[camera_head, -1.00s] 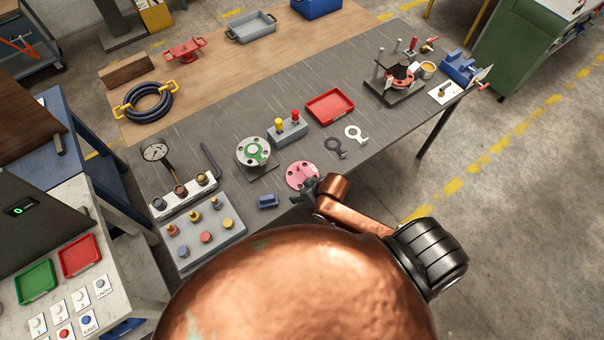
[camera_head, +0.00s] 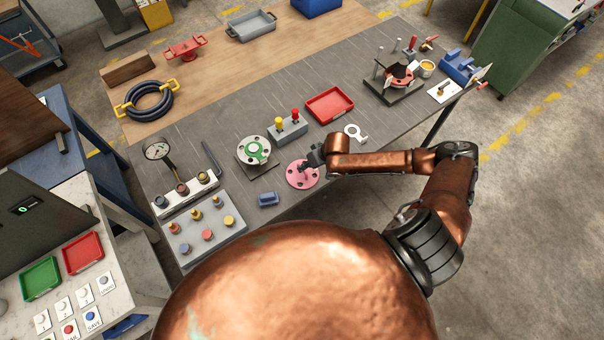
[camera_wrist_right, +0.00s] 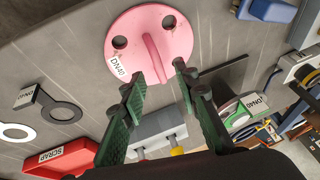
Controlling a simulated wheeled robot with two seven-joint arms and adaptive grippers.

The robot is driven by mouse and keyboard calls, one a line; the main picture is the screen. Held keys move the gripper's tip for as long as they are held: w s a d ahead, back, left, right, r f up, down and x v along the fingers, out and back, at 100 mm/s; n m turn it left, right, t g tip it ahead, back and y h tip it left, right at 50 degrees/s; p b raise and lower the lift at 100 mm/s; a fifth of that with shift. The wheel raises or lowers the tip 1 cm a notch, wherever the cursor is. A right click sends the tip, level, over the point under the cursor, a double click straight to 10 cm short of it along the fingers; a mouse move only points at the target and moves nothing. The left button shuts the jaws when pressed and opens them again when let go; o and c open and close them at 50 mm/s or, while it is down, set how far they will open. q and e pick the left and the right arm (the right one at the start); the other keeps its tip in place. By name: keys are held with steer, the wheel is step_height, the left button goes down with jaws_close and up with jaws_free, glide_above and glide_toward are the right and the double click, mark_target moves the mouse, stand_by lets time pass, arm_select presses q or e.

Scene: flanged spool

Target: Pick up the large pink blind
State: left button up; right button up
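The large pink blind (camera_head: 302,174) is a round disc with holes, lying on the dark mat near the table's front edge. In the right wrist view the pink blind (camera_wrist_right: 135,28) shows a DN40 label and a raised pink handle. My right gripper (camera_head: 311,163) is over the blind in the head view and hides part of it. In the right wrist view my right gripper (camera_wrist_right: 160,76) is open, with its green, dark-tipped fingers on either side of the handle's near end. Gaps show between fingers and handle. My left gripper is not in view.
A grey flange with a green ring (camera_head: 254,150) sits left of the blind, and a blue block (camera_head: 268,199) lies front left. A button box (camera_head: 288,130), red tray (camera_head: 330,104) and white ring tag (camera_head: 355,132) are behind it. A black ring tag (camera_wrist_right: 62,112) lies nearby.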

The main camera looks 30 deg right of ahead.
steer(key=shift+p+x, duration=0.55)
steer(key=shift+x, duration=1.95)
steer(key=shift+s, duration=0.1)
jaws_close()
steer(key=shift+w+r, duration=0.15)
steer(key=shift+w, duration=0.05)
